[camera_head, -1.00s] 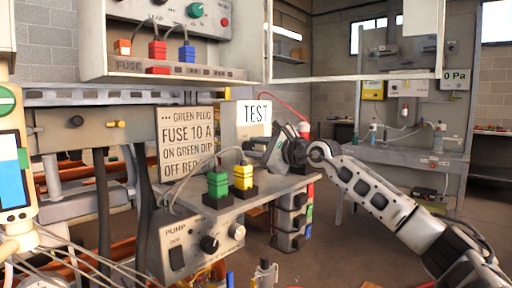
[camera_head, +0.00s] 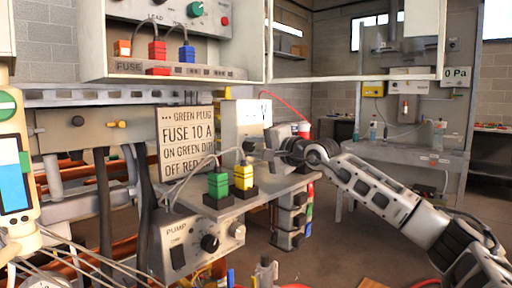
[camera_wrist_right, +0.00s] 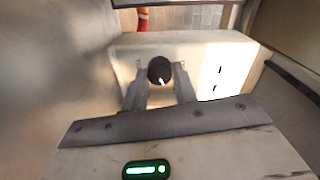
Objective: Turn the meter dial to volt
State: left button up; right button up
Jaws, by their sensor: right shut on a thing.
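The meter is a pale box (camera_head: 240,117) at the back of the bench; its white display face shows a "V" at the right. In the right wrist view its dial (camera_wrist_right: 160,70) is a round black knob with a white pointer mark, pointing down and slightly right. My right gripper (camera_head: 254,147) reaches the meter's front from the right. In the right wrist view its two fingers stand on either side of the dial, shut on it. The dial is hidden in the head view. My left gripper is not in view.
Green (camera_head: 218,185) and yellow (camera_head: 243,177) plugs stand on the grey bench shelf beside my gripper. A fuse note (camera_head: 186,140) stands behind them. A pump panel (camera_head: 200,245) with knobs sits below. A red cable and a red-and-white object (camera_head: 304,130) lie behind my wrist.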

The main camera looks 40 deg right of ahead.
jog(key=shift+n, duration=0.6)
jog(key=shift+f, duration=0.1)
jog(key=o, duration=1)
